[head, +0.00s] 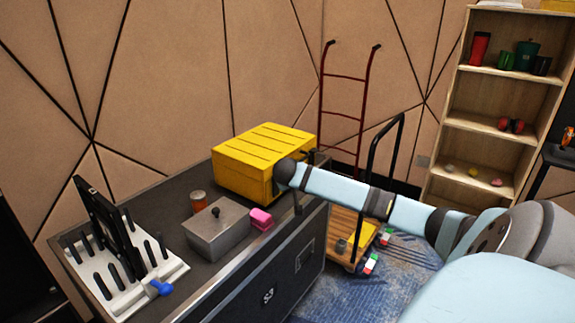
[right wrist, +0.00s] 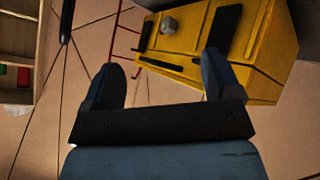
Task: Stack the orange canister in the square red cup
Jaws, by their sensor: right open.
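A small orange-brown canister (head: 199,201) stands upright on the dark case top, behind a grey metal box. A tall red cup (head: 480,49) stands on the top shelf of the bookcase; I cannot tell whether it is square. My right arm reaches in from the right in the head view, its end beside the yellow toolbox. In the right wrist view my right gripper (right wrist: 163,77) is open, with nothing between its fingers; the yellow toolbox lies beyond them. The canister is not recognisable in the right wrist view. My left gripper is not in view.
The yellow toolbox (head: 262,160), grey metal box (head: 217,232), pink block (head: 261,218) and white tool rack (head: 133,275) crowd the case top (head: 165,210). Green and dark cups (head: 526,54) share the red cup's shelf. A red hand truck (head: 343,77) leans on the wall.

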